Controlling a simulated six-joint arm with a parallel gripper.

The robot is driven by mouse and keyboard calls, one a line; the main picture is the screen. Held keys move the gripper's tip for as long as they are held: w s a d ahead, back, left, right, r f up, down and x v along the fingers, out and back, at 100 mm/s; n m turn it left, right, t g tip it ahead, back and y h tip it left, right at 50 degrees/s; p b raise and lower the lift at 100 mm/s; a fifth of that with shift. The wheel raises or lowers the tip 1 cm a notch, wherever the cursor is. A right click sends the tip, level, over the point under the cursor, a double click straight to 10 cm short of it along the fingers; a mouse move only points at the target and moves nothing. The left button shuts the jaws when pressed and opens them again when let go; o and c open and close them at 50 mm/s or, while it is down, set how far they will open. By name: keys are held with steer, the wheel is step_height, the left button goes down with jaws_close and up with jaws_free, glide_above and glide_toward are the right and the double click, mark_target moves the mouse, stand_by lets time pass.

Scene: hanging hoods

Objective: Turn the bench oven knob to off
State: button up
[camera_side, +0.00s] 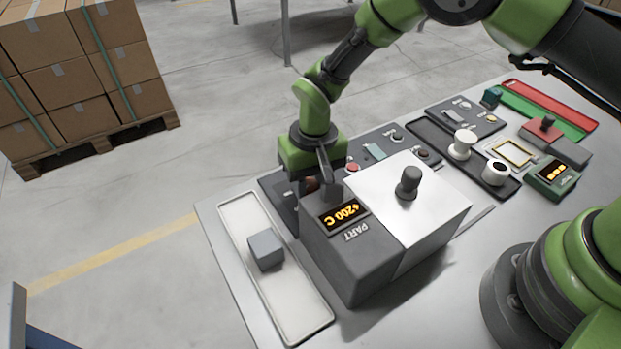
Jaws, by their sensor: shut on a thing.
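The bench oven is a grey box (352,262) with a white top section (440,205) that carries a dark upright handle (408,182). Its orange display (344,215) reads about 200 C, with the word PART beside it. My gripper (322,185) points down at the oven's far left corner, just behind the display. It is shut on a dark knob (332,194) there. The fingers hide most of the knob, so I cannot tell its pointer direction.
A white tray (308,318) with a grey block (265,249) lies left of the oven. Behind the oven are panels with buttons (397,136). To the right are a dark tray with white rolls (495,172) and a green display box (552,178). Boxes (70,80) stand on a pallet beyond the bench.

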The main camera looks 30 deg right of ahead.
mark_target(313, 183)
steer(key=o, duration=0.9)
steer(key=r, duration=1)
steer(key=shift+d, duration=0.25)
steer(key=shift+o, duration=0.2)
